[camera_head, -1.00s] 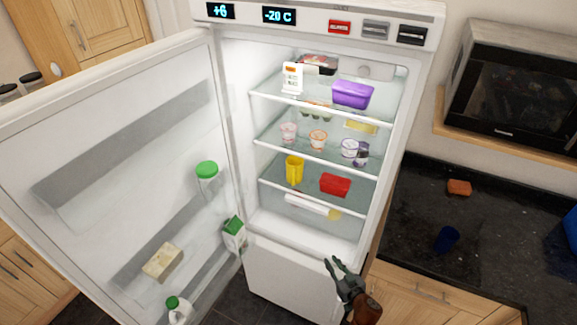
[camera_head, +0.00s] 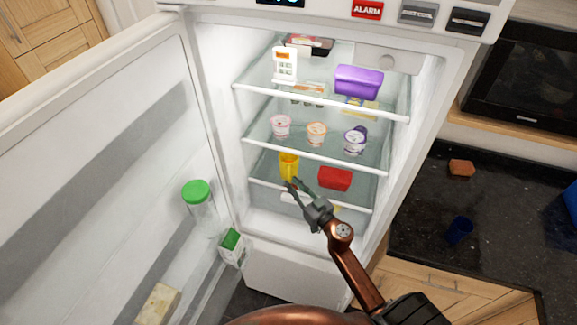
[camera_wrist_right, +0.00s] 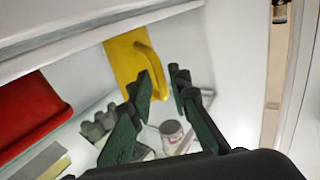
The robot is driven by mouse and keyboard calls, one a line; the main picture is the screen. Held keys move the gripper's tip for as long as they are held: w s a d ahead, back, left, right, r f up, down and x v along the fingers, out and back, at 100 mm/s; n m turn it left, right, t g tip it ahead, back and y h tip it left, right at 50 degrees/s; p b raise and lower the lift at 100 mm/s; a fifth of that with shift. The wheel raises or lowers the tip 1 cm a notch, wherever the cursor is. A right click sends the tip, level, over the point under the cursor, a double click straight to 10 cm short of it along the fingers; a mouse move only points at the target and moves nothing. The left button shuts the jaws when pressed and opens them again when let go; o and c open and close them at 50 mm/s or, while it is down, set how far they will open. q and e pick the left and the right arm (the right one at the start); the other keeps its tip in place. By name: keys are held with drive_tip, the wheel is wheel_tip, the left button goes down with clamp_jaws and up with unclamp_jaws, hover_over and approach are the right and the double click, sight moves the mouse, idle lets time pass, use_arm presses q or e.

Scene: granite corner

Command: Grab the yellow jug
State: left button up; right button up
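The yellow jug (camera_head: 289,163) stands on the lowest glass shelf of the open fridge, toward the left. It also shows in the wrist view (camera_wrist_right: 128,58), where its handle side faces my fingers. My right gripper (camera_head: 293,185) is at the front of that shelf, just in front of the jug's lower part. In the wrist view the right gripper (camera_wrist_right: 164,85) has its fingers apart with a gap between them. One finger overlaps the jug's handle edge in the picture; I cannot tell if it touches. My left gripper is not in view.
A red container (camera_head: 335,178) sits right of the jug on the same shelf. Several yogurt cups (camera_head: 316,133) and a purple box (camera_head: 358,81) are on higher shelves. The open fridge door (camera_head: 95,150) stands at left with bottles and a carton (camera_head: 231,246).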

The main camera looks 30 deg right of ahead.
sight(290, 181)
drive_tip(key=w, duration=0.3)
drive_tip(key=shift+w+f, duration=0.1)
drive_tip(key=shift+a, duration=0.1)
clamp_jaws()
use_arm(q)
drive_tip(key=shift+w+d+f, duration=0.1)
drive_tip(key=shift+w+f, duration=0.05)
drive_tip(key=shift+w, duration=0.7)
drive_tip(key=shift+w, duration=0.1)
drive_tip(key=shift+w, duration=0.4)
